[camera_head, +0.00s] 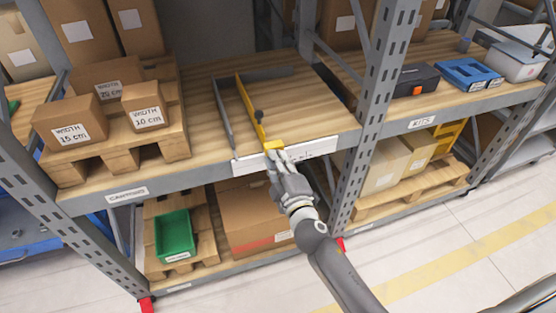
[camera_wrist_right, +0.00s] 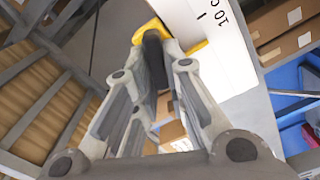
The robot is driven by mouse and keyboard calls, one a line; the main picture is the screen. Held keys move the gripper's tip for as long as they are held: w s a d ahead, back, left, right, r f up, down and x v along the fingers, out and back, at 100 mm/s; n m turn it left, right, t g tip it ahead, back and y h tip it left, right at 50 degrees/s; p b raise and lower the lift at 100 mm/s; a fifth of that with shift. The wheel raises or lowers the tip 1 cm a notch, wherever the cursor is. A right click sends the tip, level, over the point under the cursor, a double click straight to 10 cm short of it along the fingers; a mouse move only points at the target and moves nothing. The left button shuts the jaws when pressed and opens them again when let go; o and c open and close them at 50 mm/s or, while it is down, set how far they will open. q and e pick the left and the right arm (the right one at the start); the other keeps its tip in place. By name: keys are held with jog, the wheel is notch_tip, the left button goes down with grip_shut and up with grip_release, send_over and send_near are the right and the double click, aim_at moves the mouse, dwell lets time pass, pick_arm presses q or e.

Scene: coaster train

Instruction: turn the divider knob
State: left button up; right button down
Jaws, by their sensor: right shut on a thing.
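A yellow divider (camera_head: 250,108) runs front to back across the wooden shelf. The divider's yellow front end (camera_head: 273,144) reaches the shelf's front edge, over a white scale strip (camera_head: 309,149). My right gripper (camera_head: 276,153) is shut on this front end. In the wrist view its fingers (camera_wrist_right: 160,48) meet at the yellow piece (camera_wrist_right: 153,27), with the scale strip beside it. The exact contact is partly hidden by the fingers. My left gripper is not in view.
A grey metal side plate (camera_head: 222,113) stands left of the divider. Cartons with width labels (camera_head: 69,122) sit on a pallet at the left. A grey rack upright (camera_head: 373,105) stands at the right. A green bin (camera_head: 174,235) and a large carton (camera_head: 247,213) are below.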

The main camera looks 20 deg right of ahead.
jog(key=shift+f+n, duration=0.15)
jog(key=shift+n, duration=1.25)
jog(key=shift+f+n, duration=0.2)
jog(key=shift+n, duration=1.2)
jog(key=shift+f+n, duration=0.15)
jog(key=shift+n, duration=1.25)
jog(key=c, duration=1.5)
grip_release()
jog(key=s, duration=1.2)
jog(key=shift+d, duration=0.2)
